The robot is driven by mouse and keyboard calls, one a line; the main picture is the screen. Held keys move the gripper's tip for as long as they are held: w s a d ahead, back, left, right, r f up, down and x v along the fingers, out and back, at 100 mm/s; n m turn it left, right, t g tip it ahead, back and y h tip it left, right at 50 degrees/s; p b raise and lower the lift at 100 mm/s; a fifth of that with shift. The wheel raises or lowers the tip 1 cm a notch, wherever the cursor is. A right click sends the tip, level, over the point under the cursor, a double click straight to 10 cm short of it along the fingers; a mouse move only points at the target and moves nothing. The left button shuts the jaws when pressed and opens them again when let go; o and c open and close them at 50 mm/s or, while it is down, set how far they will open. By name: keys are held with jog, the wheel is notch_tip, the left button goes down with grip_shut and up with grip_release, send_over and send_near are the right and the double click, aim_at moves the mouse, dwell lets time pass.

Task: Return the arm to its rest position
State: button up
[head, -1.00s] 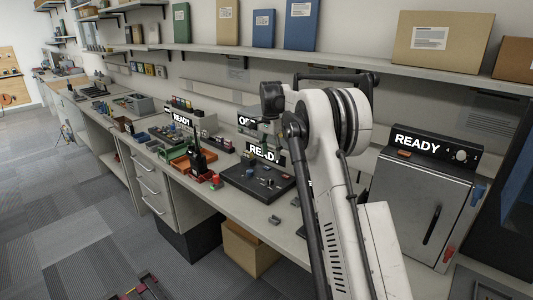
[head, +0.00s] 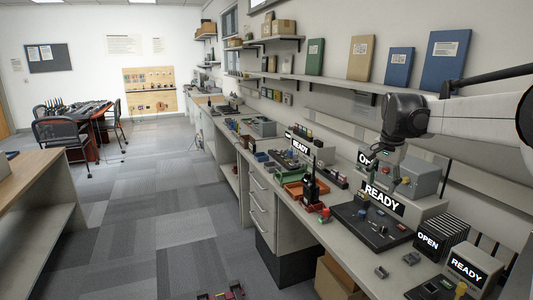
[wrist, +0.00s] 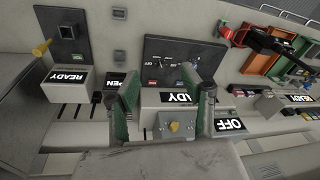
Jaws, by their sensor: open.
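My arm (head: 475,117) reaches in from the right edge of the head view, roughly level above the bench. Its dark wrist (head: 405,115) is over the grey box units at the back of the bench. My gripper (wrist: 162,88) shows in the wrist view, with two green-padded fingers spread apart. I see nothing held between them. Below the fingers in the scene are a grey unit with a READY sign (wrist: 178,97) and a yellow knob (wrist: 175,126). In the head view the fingers are hard to make out against the grey box.
The bench holds a black panel (head: 370,228), a handheld radio (head: 311,185), an orange tray (head: 295,189) and an OPEN slotted rack (head: 440,240). A shelf with upright binders (head: 445,60) runs above.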

jog(key=s+a+n+t, duration=0.2)
jog(key=s+a+n, duration=0.3)
jog(key=s, duration=0.8)
jog(key=s+a+n+t, duration=0.2)
jog(key=s+a, duration=0.5)
jog(key=s, duration=0.7)
jog(key=s+a+f+n+t, duration=0.1)
jog(key=s+a+f+n, duration=0.1)
jog(key=s+f, duration=0.5)
jog(key=shift+s+n, duration=0.4)
jog(key=shift+s, duration=0.45)
jog(key=shift+w, duration=0.1)
